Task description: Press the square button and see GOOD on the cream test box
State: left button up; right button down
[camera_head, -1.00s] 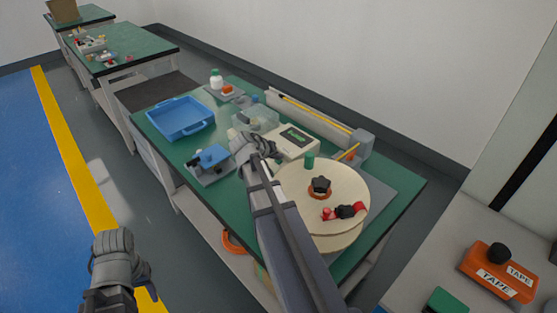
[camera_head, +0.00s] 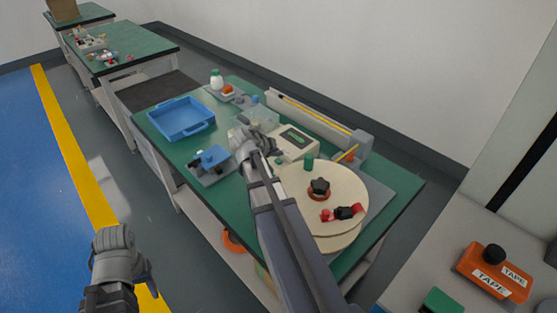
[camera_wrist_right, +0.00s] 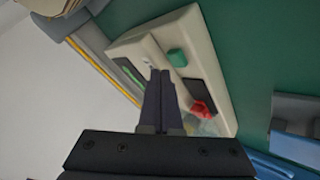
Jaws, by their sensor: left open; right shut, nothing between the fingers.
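The cream test box (camera_head: 297,146) stands on the green bench, just right of my right gripper (camera_head: 277,156). In the right wrist view the box (camera_wrist_right: 202,40) lies tilted in the picture, with a green square button (camera_wrist_right: 177,57), a dark screen (camera_wrist_right: 127,74) and a red part (camera_wrist_right: 203,108) on a dark panel. The screen carries a green mark that I cannot read as a word. My right gripper (camera_wrist_right: 160,72) is shut and empty, its tips over the box beside the green button; I cannot tell if they touch it. My left gripper (camera_head: 150,280) is open and empty over the floor.
A cream reel (camera_head: 340,190) with black and red parts is on the bench (camera_head: 400,200), close to my right arm. A blue tray (camera_head: 180,120), a blue fixture (camera_head: 210,162) and a clear bin (camera_head: 262,117) stand left of the box. A long rail (camera_head: 310,115) runs behind it.

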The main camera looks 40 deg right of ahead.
notch_tip(320, 180, up, 5)
jog(key=p, duration=0.4)
jog(key=shift+f, duration=0.1)
jog(key=shift+a, duration=0.1)
dwell(0.6)
jog(key=s+a+f+n+g+y+p, duration=0.1)
jog(key=s+a, duration=0.4)
jog(key=a, duration=0.9)
jog(key=s+a+f+n+g+y+p, duration=0.1)
jog(key=s+a+n+y, duration=0.3)
jog(key=a, duration=1)
jog(key=s+a+f+n+y+p, duration=0.1)
jog(key=s+a+n, duration=0.3)
jog(key=a, duration=1)
jog(key=shift+s+a+n+g+y+p, duration=0.25)
jog(key=shift+s+g+y+p, duration=0.2)
jog(key=shift+s+y, duration=0.55)
jog(key=shift+s, duration=0.2)
